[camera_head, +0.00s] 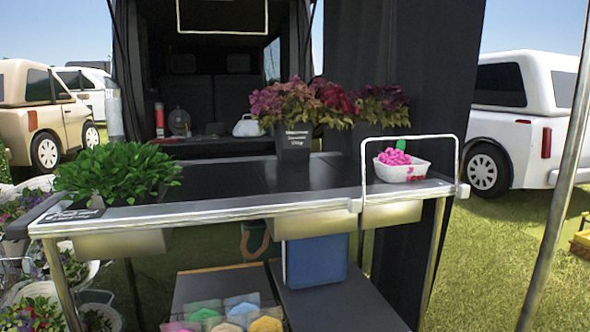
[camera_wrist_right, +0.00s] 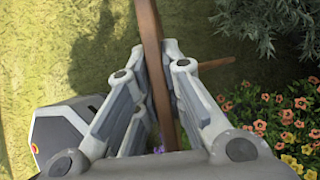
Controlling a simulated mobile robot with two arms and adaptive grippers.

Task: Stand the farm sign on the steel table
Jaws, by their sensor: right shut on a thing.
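The steel table (camera_head: 240,207) stands across the middle of the head view, with a dark top and a bright metal rim. In the right wrist view my right gripper (camera_wrist_right: 157,52) is shut on a thin brown wooden piece (camera_wrist_right: 148,18), seen nearly edge-on, which I take to be the farm sign. A thin brown stick (camera_wrist_right: 216,62) shows to the right behind the fingers. The sign's face is not visible. Neither gripper nor the sign shows in the head view. The wrist view shows grass and flowers below, not the table.
A leafy green plant (camera_head: 115,170) stands at the table's left, a black pot of flowers (camera_head: 293,142) at the back centre, and a white basket (camera_head: 401,171) of pink things at the right. The dark middle is bare. A pole (camera_head: 556,190) rises at the right.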

